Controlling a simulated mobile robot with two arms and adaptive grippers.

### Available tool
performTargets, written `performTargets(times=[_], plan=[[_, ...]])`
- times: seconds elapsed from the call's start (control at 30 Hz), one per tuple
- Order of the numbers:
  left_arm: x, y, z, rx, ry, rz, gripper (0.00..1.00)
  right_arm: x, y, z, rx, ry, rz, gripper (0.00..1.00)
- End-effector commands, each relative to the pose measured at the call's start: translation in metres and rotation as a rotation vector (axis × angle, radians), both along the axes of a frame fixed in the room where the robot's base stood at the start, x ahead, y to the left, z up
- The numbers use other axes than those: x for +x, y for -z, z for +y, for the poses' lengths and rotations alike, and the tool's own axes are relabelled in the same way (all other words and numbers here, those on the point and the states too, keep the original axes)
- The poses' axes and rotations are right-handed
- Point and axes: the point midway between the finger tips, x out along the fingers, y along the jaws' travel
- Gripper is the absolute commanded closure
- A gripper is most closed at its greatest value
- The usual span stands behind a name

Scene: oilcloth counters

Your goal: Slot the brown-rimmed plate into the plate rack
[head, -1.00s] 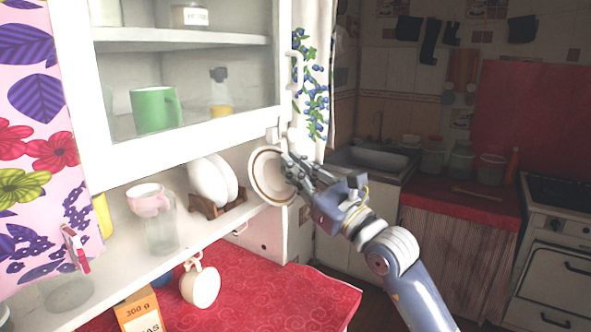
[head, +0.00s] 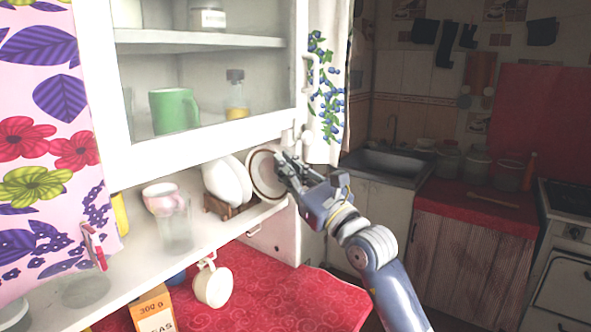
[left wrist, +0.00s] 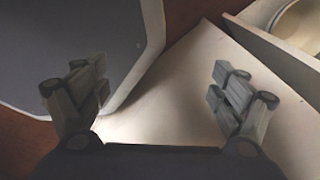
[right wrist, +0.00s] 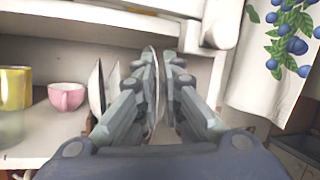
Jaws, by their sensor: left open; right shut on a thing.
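My right gripper (head: 284,174) is shut on the rim of the brown-rimmed plate (head: 262,176) and holds it upright at the right end of the open shelf. In the right wrist view the plate (right wrist: 152,85) shows edge-on between the fingers. The brown wooden plate rack (head: 222,211) stands on the shelf just left of the plate, with white plates (head: 226,182) upright in it. I cannot tell whether the held plate touches the rack. My left gripper (left wrist: 150,100) is open and empty in the left wrist view; it is not in the head view.
A pink cup (head: 163,199) and a clear glass (head: 177,235) stand on the shelf (head: 135,262) left of the rack. The glazed cabinet (head: 215,142) hangs close above. A floral curtain (head: 325,90) hangs to the right.

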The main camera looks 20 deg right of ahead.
Motion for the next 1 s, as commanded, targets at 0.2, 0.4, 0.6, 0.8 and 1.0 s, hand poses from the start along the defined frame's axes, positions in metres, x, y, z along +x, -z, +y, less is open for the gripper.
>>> performTargets(times=[0.2, 0.4, 0.6, 0.8, 1.0], plan=[[0.000, 0.000, 0.000, 0.000, 0.000, 0.000, 0.11, 0.013, 0.000, 0.009, 0.002, -0.001, -0.003, 1.00], [0.001, 0.001, 0.000, 0.001, -0.001, 0.000, 0.11, 0.025, 0.002, 0.017, 0.001, -0.001, -0.002, 1.00], [0.000, 0.001, 0.001, 0.001, -0.002, 0.000, 0.11, 0.036, 0.003, 0.025, 0.000, -0.001, -0.002, 1.00], [0.000, 0.001, 0.001, 0.001, -0.002, 0.000, 0.11, 0.048, 0.004, 0.032, 0.001, -0.001, -0.002, 1.00], [0.000, 0.002, 0.001, 0.002, -0.002, 0.001, 0.11, 0.059, 0.004, 0.040, 0.002, -0.001, -0.003, 1.00]])
